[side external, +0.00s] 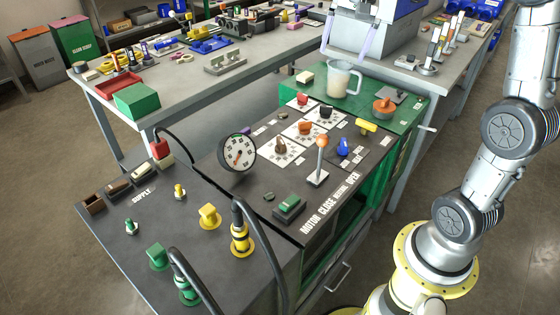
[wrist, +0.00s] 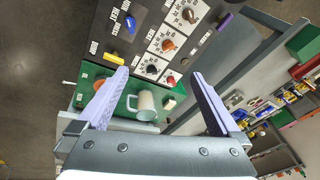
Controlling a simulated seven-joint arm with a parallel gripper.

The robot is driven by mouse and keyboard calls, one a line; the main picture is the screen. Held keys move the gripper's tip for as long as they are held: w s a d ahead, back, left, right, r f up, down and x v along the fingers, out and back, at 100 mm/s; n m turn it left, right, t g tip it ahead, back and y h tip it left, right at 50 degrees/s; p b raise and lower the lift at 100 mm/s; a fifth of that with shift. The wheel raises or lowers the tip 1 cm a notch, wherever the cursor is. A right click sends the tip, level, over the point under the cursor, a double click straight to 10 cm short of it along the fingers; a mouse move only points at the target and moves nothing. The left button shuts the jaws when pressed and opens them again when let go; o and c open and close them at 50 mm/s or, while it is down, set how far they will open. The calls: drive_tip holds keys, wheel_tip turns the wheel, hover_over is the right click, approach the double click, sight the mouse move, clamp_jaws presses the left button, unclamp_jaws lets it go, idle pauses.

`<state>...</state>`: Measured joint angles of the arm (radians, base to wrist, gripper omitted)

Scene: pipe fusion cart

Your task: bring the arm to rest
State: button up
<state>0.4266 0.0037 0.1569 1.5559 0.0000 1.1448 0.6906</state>
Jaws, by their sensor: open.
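My gripper (side external: 344,52) hangs at the top of the side external view, above the back of the cart near the clear jug (side external: 343,78). Its two lavender fingers are spread wide, with nothing between them. In the wrist view my gripper (wrist: 158,75) is also open, and the jug (wrist: 146,104) shows beyond the fingers, apart from them. My arm rises along the right side of the side external view; the link between it and the gripper is out of frame.
The dark cart panel (side external: 262,205) carries knobs, a round gauge (side external: 237,152), a lever (side external: 320,160) and black hoses. An orange knob-like part (side external: 383,106) sits on the green top. Grey benches with tools stand behind. Open floor lies left.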

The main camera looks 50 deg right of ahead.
drive_tip(key=s+a+r+n+t, duration=0.2)
drive_tip(key=s+a+n, duration=0.4)
drive_tip(key=s+a, duration=0.6)
drive_tip(key=s+a+f+n+y, duration=0.1)
drive_tip(key=s+a+f+n, duration=0.4)
drive_tip(key=s+f, duration=0.3)
drive_tip(key=shift+s+f+n+t, duration=0.3)
drive_tip(key=shift+s+n, duration=0.2)
drive_tip(key=shift+n, duration=0.4)
